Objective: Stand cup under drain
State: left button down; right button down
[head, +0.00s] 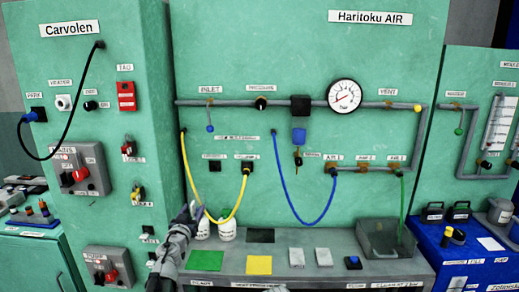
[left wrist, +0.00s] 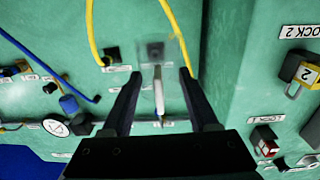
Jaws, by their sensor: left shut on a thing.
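My left gripper (head: 187,212) reaches in from below in the head view, in front of the green panel near the left end of the bench. In the left wrist view its two dark fingers (left wrist: 160,85) are on either side of a pale, partly see-through thing (left wrist: 158,92), which looks like the cup with a narrow white part between the fingers. The jaws are shut on it. In the head view I cannot make out the cup at the gripper. I cannot tell which outlet is the drain. My right gripper is not in view.
Two white bottles (head: 227,229) stand just right of my left gripper. A yellow hose (head: 198,205) loops close above it, and a blue hose (head: 297,210) hangs further right. The bench holds a green mat (head: 205,260), a yellow mat (head: 258,265) and a clear bin (head: 385,243).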

aim_at(291, 236)
jog(key=l+z, duration=0.2)
jog(key=l, duration=0.25)
jog(key=i+l+z, duration=0.2)
jog(key=l, duration=0.25)
jog(key=l+z, duration=0.2)
jog(key=l, duration=0.3)
